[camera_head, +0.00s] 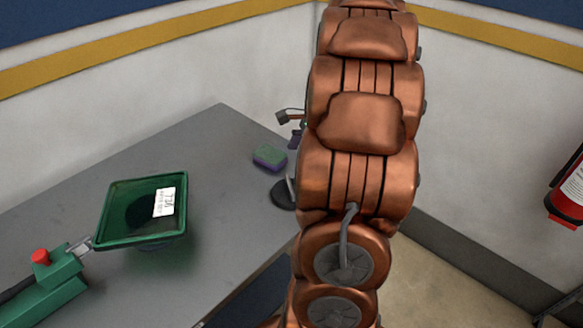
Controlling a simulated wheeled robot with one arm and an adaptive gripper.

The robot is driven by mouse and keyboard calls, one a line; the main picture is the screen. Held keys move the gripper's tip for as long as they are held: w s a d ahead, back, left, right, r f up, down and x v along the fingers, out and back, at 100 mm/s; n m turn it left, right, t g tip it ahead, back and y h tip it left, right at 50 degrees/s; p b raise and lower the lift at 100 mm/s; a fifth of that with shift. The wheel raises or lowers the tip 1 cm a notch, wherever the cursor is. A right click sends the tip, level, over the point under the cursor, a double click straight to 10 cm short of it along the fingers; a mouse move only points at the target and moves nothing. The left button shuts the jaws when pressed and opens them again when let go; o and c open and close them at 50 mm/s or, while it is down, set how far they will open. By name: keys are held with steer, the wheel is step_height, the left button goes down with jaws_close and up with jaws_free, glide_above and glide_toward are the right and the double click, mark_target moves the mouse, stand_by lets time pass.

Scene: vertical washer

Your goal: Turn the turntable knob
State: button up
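I cannot make out for certain which thing is the turntable knob. A green device (53,283) lies at the left front of the grey table, with a red round button or knob (40,256) on top. Its grey end points at a square green tray or basin (113,220), which has a dark round middle and a white label. My copper-coloured arm rises through the middle of the view and hides what is behind it. My gripper does not show, so its state and its place relative to these things are hidden.
A green and purple sponge (270,157) lies on the grey table (215,130) near its far right edge. A black round base (284,194) and small parts (288,117) stand partly behind my arm. A red extinguisher (570,192) hangs at the right. Pale walls close off the back.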

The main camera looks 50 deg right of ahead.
mark_target(290, 184)
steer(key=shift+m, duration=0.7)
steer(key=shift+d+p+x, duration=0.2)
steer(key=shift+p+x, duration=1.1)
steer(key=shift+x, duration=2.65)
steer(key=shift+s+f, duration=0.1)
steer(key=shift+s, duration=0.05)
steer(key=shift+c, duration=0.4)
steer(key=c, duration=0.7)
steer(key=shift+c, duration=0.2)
